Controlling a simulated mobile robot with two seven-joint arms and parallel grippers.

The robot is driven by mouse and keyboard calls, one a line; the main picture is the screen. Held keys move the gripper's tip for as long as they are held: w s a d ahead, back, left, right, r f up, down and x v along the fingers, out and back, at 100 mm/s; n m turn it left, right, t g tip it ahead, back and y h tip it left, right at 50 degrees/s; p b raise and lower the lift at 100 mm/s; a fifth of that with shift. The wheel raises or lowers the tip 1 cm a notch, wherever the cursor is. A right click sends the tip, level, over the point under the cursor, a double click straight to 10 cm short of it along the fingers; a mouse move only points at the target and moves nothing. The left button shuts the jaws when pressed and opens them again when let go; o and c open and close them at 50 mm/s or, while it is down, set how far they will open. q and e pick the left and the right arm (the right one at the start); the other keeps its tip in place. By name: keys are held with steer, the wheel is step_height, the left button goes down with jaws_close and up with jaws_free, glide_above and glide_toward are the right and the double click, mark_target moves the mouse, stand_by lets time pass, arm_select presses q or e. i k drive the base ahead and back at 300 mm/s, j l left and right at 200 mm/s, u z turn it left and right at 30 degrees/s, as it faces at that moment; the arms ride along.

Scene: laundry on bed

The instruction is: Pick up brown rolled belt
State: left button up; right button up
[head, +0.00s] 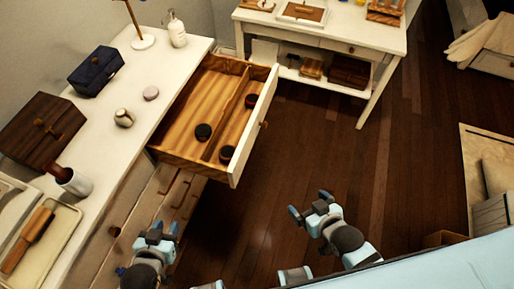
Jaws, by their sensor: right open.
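The drawer (205,90) of the white dresser is pulled open and holds several small rolled items. A reddish-brown roll (251,101), which looks like the brown rolled belt, lies in its right compartment near the back. A dark roll (227,153) lies in the same compartment near the front. Another dark roll (203,132) sits in the left compartment. My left gripper (157,232) looks open and empty, below the drawer in the picture. My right gripper (309,205) is open and empty over the floor, right of the drawer and apart from it.
The dresser top (160,62) holds a navy box (96,71), a brown wooden box (42,131), a white cup (74,182) and a tray (50,245) with a brush. A white desk (330,38) stands at the back. The dark wood floor between is clear.

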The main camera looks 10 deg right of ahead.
mark_target(226, 153)
steer(key=i+l, duration=0.15)
steer(key=l, duration=0.25)
steer(key=i+l, duration=0.2)
steer(key=l, duration=0.15)
steer(key=i+l, duration=0.15)
steer(key=l, duration=0.25)
steer(key=i+l, duration=0.15)
steer(key=l, duration=0.2)
steer(key=u, duration=0.5)
steer(key=l+u, duration=0.15)
steer(key=u, duration=0.8)
steer(key=l+u, duration=0.15)
steer(key=u, duration=0.35)
